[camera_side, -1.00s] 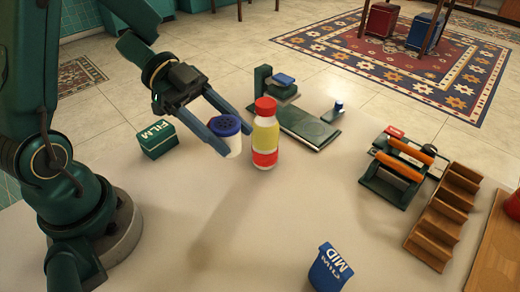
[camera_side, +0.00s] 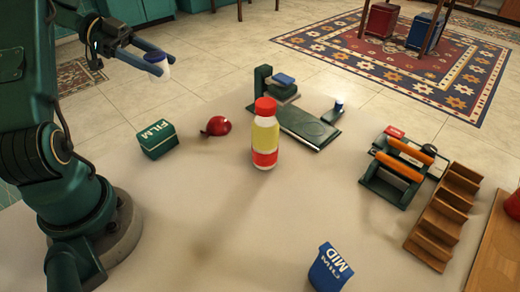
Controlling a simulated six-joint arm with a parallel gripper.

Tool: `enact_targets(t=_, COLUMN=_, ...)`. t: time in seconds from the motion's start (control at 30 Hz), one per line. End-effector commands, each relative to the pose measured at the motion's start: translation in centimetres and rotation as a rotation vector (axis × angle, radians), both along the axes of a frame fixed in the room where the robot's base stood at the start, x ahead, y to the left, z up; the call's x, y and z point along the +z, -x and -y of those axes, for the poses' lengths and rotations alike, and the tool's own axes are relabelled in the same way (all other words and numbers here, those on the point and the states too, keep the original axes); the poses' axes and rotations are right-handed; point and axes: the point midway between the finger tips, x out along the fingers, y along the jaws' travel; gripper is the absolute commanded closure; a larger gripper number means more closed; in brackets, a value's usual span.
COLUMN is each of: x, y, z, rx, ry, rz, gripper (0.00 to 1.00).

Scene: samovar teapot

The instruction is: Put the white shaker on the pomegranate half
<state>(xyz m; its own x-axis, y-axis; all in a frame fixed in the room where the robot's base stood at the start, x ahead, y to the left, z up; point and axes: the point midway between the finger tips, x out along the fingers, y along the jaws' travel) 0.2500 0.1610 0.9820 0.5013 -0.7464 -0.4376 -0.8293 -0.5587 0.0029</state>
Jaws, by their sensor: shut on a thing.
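The white shaker (camera_side: 161,71) with a blue lid is up in the air at the upper left. My gripper (camera_side: 154,58) is shut on it, and the shaker looks close to upright. The red pomegranate half (camera_side: 217,126) lies on the table, below and to the right of the shaker. My gripper and the shaker are well apart from it. Its cut face cannot be made out.
A green FILM box (camera_side: 158,139) stands left of the pomegranate half. A red-capped bottle (camera_side: 265,136) stands to its right. A green device (camera_side: 300,118) lies behind the bottle. A blue MID pouch (camera_side: 329,268) is at the front. The middle front table is clear.

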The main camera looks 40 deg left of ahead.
Motion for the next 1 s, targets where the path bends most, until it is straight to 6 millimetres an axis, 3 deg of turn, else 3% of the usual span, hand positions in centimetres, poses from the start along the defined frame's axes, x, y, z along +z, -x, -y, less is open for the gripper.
enact_targets(t=0.53, x=-6.1, y=-7.0, z=7.2, rx=0.002, ry=0.001, rz=-0.001, gripper=1.0)
enact_targets(t=0.77, x=-7.3, y=-8.0, z=8.1, rx=0.007, ry=0.0, rz=0.0, gripper=1.0)
enact_targets(t=1.0, x=-10.5, y=-8.0, z=8.1, rx=0.008, ry=0.001, rz=-0.001, gripper=1.0)
